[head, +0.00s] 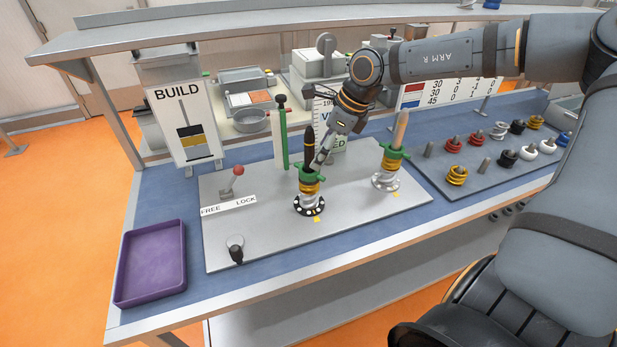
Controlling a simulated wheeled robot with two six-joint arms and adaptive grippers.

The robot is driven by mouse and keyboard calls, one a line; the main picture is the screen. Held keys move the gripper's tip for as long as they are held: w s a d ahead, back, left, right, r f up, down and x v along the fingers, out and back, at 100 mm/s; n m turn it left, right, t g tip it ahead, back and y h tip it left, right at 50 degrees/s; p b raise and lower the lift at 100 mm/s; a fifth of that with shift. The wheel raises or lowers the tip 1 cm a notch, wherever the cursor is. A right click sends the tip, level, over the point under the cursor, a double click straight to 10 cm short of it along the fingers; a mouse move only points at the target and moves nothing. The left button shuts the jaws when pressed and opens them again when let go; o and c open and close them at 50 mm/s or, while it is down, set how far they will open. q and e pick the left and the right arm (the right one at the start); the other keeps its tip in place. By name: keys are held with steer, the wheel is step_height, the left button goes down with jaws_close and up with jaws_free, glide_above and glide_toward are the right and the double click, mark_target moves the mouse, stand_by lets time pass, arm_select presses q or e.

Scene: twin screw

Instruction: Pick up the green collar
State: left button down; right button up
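Two upright screws stand on the grey plate (240,238). The left one has a black-and-white base (310,207), yellow rings (309,189), a green collar (303,176) with side lugs, and a dark spindle (309,142) above. The right one has a pale base (386,182), a yellow ring (391,165), a second green collar (394,152) and a tan spindle (401,128). My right gripper (318,168) reaches down from the upper right to the left collar, close beside the dark spindle. Its fingertips are too small to tell whether they grip. My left gripper is out of view.
A red-knobbed lever (236,173) stands by the FREE/LOCK label. A green-and-white post (281,138) rises behind the left screw. A purple tray (150,264) lies at left. Rings and pegs fill the grey board (440,176) at right. A BUILD sign (181,115) stands behind.

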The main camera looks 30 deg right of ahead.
steer(key=p+x, duration=0.2)
steer(key=x, duration=0.3)
steer(key=shift+w+a+f, duration=0.1)
steer(key=shift+f, duration=0.05)
steer(key=shift+c, duration=0.3)
steer(key=shift+c, duration=1.1)
steer(key=c, duration=1.1)
